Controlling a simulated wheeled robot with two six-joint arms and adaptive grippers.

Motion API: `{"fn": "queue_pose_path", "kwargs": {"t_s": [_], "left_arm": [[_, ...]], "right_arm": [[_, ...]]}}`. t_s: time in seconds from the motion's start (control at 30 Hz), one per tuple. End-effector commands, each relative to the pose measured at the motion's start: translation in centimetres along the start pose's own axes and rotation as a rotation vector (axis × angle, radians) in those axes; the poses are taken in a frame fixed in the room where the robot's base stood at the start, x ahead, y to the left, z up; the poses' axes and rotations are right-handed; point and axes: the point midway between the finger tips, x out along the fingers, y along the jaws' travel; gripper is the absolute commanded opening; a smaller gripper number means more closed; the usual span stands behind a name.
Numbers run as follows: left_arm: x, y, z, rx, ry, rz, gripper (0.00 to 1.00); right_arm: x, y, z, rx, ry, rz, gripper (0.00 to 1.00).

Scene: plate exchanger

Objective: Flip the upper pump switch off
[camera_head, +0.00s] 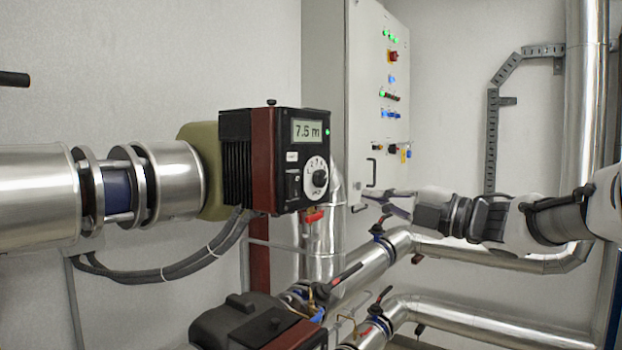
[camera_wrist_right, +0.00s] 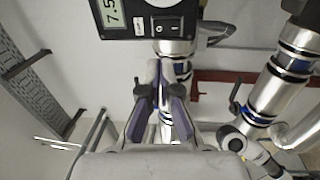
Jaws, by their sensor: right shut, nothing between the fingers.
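The upper pump (camera_head: 262,160) is a black and dark red box with a lit display reading 7.5 m. Its black rocker switch (camera_head: 293,186) is on the front face, left of a round white dial (camera_head: 317,177). In the right wrist view the switch (camera_wrist_right: 168,27) is at the top, with its marks visible; which side is pressed I cannot tell. My right gripper (camera_head: 370,197) is right of the pump, apart from it, pointing left. In the wrist view its fingers (camera_wrist_right: 159,68) are shut and empty, below the switch in the picture. My left gripper is not in view.
A control cabinet (camera_head: 325,75) with lit buttons stands behind. A red-handled valve (camera_head: 313,216) is under the pump. A second, lower pump (camera_head: 250,322) and metal pipes (camera_head: 480,318) fill the area below. A dark bar (camera_head: 14,79) shows at the left edge.

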Motion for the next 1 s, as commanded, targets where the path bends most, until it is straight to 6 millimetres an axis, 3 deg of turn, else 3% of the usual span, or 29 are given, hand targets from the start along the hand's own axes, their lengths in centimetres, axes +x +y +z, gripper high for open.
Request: {"fn": "queue_pose_path", "kwargs": {"t_s": [0.27, 0.7, 0.83, 1.0], "left_arm": [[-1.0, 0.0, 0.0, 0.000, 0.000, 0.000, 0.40], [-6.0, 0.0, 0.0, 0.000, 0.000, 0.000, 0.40], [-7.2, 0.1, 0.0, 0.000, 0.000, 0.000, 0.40], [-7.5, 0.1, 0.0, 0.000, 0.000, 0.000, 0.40]], "right_arm": [[1.6, 0.2, 0.0, 0.000, 0.000, -0.003, 0.00], [11.0, 0.6, 0.0, 0.001, 0.002, -0.002, 0.00], [13.0, 0.3, 0.0, 0.001, 0.001, -0.002, 0.00], [14.0, 0.0, 0.0, 0.002, 0.000, 0.000, 0.00]]}}
